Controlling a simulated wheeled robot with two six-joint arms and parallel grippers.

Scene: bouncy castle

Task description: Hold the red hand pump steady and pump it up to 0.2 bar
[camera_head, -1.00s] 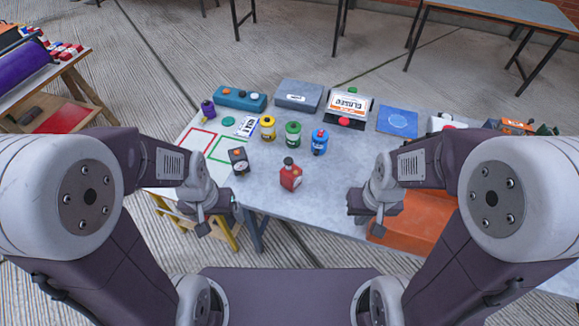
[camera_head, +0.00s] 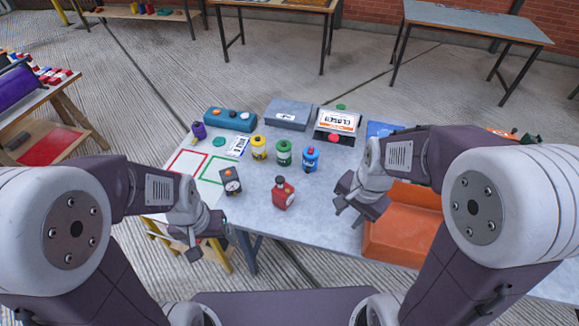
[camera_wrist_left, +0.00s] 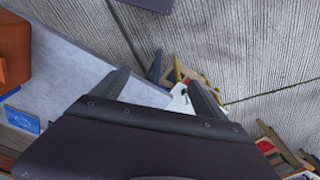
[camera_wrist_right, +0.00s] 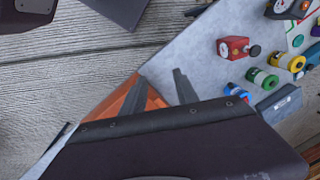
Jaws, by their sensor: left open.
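The red hand pump (camera_head: 283,193) stands on the grey table near its front edge, with a dark knob on top. It also shows in the right wrist view (camera_wrist_right: 233,47). A dark gauge box (camera_head: 230,181) with a round dial stands to its left. My left gripper (camera_head: 205,243) is open and empty in front of the table's left part; its fingers show apart in the left wrist view (camera_wrist_left: 161,90). My right gripper (camera_head: 347,204) is to the right of the pump, apart from it; its fingers are apart and empty in the right wrist view (camera_wrist_right: 158,92).
Yellow (camera_head: 259,148), green (camera_head: 284,153) and blue (camera_head: 310,158) canisters stand behind the pump. An orange tray (camera_head: 400,240) lies right, below my right arm. Red and green outlined squares (camera_head: 211,172) mark the table's left.

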